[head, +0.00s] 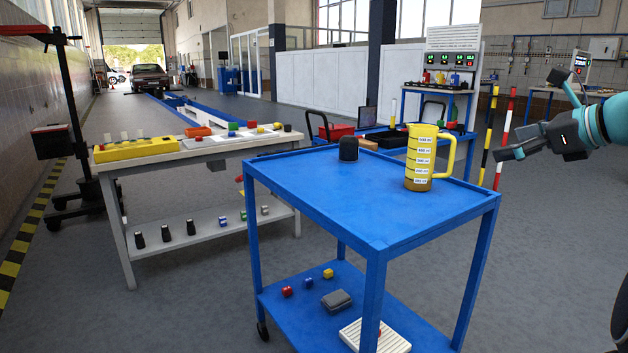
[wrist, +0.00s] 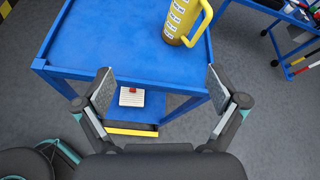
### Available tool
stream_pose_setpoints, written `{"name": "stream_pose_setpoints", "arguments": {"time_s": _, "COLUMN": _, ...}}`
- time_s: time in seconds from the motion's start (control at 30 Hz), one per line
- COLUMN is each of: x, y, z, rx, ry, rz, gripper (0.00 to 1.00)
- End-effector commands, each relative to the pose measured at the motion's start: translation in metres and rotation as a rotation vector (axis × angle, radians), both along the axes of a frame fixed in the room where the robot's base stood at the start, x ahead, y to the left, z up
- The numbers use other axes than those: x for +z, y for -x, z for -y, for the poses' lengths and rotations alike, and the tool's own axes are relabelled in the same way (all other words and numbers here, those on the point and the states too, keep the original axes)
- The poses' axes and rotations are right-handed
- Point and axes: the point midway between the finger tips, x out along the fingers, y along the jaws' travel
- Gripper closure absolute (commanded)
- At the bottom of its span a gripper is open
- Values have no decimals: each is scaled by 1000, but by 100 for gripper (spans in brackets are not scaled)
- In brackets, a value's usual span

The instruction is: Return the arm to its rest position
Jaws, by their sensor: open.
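My gripper (head: 508,153) is at the right of the head view, in the air beside the right edge of the blue cart (head: 310,205). In the wrist view my gripper (wrist: 160,88) is open, with its two fingers wide apart and nothing between them. A yellow measuring jug (head: 419,160) stands upright on the cart top. The jug also shows at the top of the wrist view (wrist: 180,20), apart from my fingers. Part of my arm shows at the right edge of the head view.
A black rounded object (head: 348,149) stands on the cart top. The cart's lower shelf (head: 290,308) holds small blocks, a grey box and a white slatted piece. A grey workbench (head: 225,147) stands left. Striped posts (head: 488,135) stand behind my gripper. Floor right of the cart is clear.

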Motion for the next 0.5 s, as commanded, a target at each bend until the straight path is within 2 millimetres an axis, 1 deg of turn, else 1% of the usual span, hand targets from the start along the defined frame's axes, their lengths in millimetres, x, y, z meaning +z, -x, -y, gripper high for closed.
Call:
{"name": "stream_pose_setpoints", "arguments": {"time_s": 0.07, "x": -11, "y": -1, "z": 5, "rx": 13, "ry": 70, "rz": 9, "gripper": 5}}
{"name": "stream_pose_setpoints", "arguments": {"time_s": 0.17, "x": -34, "y": 0, "z": 12, "rx": 38, "ry": 177, "rz": 9, "gripper": 5}}
{"name": "stream_pose_setpoints", "arguments": {"time_s": 0.27, "x": -66, "y": 5, "z": 20, "rx": 81, "ry": 319, "rz": -1, "gripper": 5}}
{"name": "stream_pose_setpoints", "arguments": {"time_s": 0.33, "x": -92, "y": 15, "z": 23, "rx": 135, "ry": 452, "rz": -14, "gripper": 5}}
{"name": "stream_pose_setpoints", "arguments": {"time_s": 0.43, "x": -132, "y": 35, "z": 12, "rx": 269, "ry": 673, "rz": -33, "gripper": 5}}
{"name": "stream_pose_setpoints", "arguments": {"time_s": 0.5, "x": -157, "y": 53, "z": -3, "rx": 394, "ry": 833, "rz": -41, "gripper": 5}}
